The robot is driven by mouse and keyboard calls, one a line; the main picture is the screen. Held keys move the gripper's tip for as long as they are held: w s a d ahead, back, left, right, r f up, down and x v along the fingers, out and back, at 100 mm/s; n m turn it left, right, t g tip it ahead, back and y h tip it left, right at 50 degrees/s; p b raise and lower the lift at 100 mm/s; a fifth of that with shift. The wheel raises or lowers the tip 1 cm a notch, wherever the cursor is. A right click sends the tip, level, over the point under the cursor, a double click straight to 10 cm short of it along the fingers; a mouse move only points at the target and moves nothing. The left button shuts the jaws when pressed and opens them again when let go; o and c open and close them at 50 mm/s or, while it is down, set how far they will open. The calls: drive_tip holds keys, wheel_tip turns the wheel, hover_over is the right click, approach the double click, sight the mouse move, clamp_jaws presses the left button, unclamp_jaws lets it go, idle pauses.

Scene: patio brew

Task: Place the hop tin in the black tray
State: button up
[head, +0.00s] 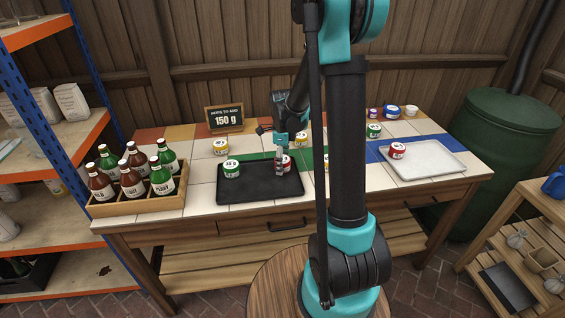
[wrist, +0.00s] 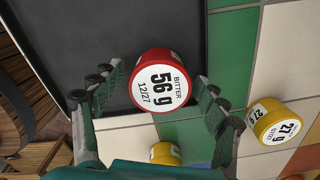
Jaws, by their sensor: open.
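The black tray (head: 260,190) lies on the tiled table in the head view; it also shows in the wrist view (wrist: 240,20). A red hop tin (wrist: 163,82) marked "BITTER 56 g" sits at the tray's edge, label up, between my fingers in the wrist view. In the head view this red tin (head: 287,164) is partly hidden by my gripper (head: 281,163). My gripper's fingers (wrist: 152,95) are spread on both sides of the tin, with visible gaps. A green tin (head: 231,169) stands on the tray's left part.
A sign (head: 225,118) reads 150 g. Yellow tins (head: 220,146) stand around the tray; one (wrist: 268,120) reads 27 g. A white tray (head: 430,164) holds a red tin (head: 397,150). A bottle crate (head: 135,206) stands left. My arm hides part of the table.

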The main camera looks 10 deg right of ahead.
wheel_tip(320, 180, up, 12)
drive_tip(key=s+d+f+n+t, duration=0.2)
drive_tip(key=s+f+n, duration=0.2)
drive_tip(key=s+n, duration=0.7)
drive_tip(key=s+d+f+n+t, duration=0.2)
drive_tip(key=s+f+n, duration=0.3)
drive_tip(key=s+n, duration=0.6)
drive_tip(key=shift+n, duration=0.4)
